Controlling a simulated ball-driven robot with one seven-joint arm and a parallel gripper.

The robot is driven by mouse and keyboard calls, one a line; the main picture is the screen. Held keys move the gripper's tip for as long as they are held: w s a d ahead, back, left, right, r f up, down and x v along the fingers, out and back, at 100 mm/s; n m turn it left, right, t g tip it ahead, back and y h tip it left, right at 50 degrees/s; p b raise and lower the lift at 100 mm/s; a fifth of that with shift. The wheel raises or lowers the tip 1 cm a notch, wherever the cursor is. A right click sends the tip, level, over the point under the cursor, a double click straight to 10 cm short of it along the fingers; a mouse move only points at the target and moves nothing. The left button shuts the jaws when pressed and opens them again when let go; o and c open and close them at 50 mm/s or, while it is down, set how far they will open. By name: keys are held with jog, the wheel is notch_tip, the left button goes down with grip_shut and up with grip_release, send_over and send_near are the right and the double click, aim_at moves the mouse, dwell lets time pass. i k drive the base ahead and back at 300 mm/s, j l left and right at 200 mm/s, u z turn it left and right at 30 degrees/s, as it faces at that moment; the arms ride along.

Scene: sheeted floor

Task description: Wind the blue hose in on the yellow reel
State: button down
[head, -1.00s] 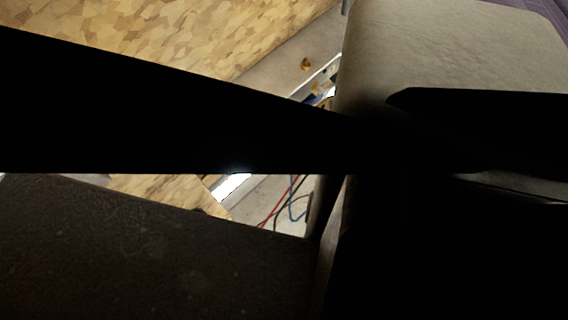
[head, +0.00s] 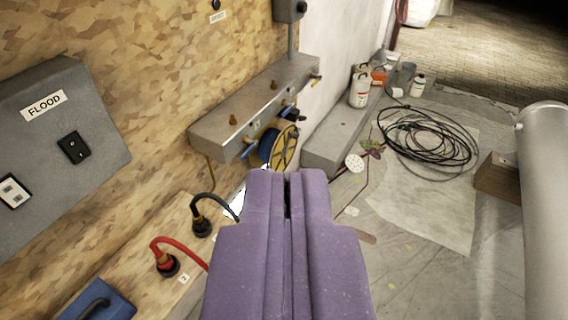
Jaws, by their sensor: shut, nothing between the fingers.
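The yellow reel (head: 287,148) is mounted under the front of a grey wall ledge, a little above centre in the head view. Blue hose (head: 267,144) shows wound behind its yellow face. How much hose is off the reel cannot be told, as the area below is partly hidden by my gripper. My purple gripper (head: 288,182) points up the picture from the bottom centre. Its fingers are together with only a thin dark slit between them, and nothing is held. Its tips appear just below the reel in the picture; the distance in depth is unclear.
The grey ledge (head: 240,112) carries small brass fittings. A grey FLOOD switch panel (head: 62,150) is at left. Black (head: 200,222) and red (head: 168,262) plugged cables stand below. A coiled black cable (head: 428,140) lies on the sheeted floor; a grey cylinder (head: 547,200) stands at right.

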aim_at(278, 147)
jog(key=i+l+u, duration=0.2)
jog(key=i+l, duration=0.3)
jog(key=i+l+u, duration=0.15)
jog(key=i+l, duration=0.4)
jog(key=i+l+u, duration=0.2)
jog(key=i+l, duration=0.25)
jog(key=l, duration=0.25)
jog(key=i+l+u, duration=0.15)
jog(key=i+l, duration=0.15)
jog(key=i, duration=0.2)
jog(key=i+l+u, duration=0.1)
jog(key=i+l, duration=0.2)
jog(key=i, duration=0.2)
